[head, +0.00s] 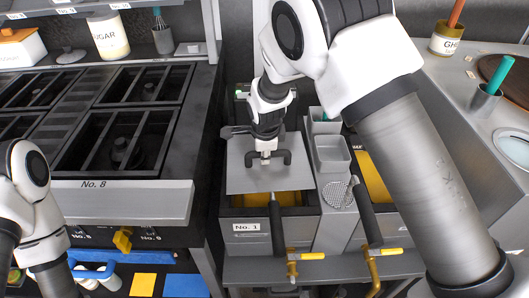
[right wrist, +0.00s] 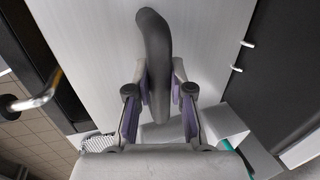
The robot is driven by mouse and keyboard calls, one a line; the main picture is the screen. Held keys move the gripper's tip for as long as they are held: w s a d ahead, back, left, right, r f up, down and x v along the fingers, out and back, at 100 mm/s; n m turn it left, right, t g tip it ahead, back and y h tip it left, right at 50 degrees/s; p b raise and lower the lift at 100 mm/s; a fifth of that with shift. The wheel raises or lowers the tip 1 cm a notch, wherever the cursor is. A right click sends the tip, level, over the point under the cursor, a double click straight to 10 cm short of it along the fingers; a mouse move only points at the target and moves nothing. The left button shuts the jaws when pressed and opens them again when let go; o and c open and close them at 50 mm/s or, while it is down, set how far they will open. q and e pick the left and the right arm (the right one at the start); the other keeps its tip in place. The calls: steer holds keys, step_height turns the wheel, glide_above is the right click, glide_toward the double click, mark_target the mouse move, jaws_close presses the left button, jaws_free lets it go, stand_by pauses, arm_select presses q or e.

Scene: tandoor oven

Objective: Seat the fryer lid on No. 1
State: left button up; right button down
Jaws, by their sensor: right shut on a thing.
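The fryer lid (head: 240,176) is a flat grey plate with a dark handle (head: 283,158). My right gripper (head: 266,157) is shut on that handle. The lid is over the back part of fryer No. 1 (head: 290,224), whose front carries a "No. 1" label. Yellow oil (head: 292,198) shows in front of the lid's near edge. Whether the lid touches the fryer rim cannot be told. In the right wrist view, the handle (right wrist: 154,50) stands between the purple-padded fingers, with the lid (right wrist: 205,40) behind it. My left gripper is out of view.
A basket handle (head: 277,224) juts forward from No. 1. A skimmer (head: 335,194) and small grey bins (head: 331,153) stand to its right, then a second fryer with oil. The No. 8 stove (head: 120,200) is at left. Yellow-handled taps (head: 305,256) stick out below.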

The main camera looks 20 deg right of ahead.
steer(key=shift+f, duration=0.1)
steer(key=c, duration=1)
jaws_free()
steer(key=shift+w+f, duration=0.1)
steer(key=shift+o, duration=0.2)
steer(key=v, duration=1.2)
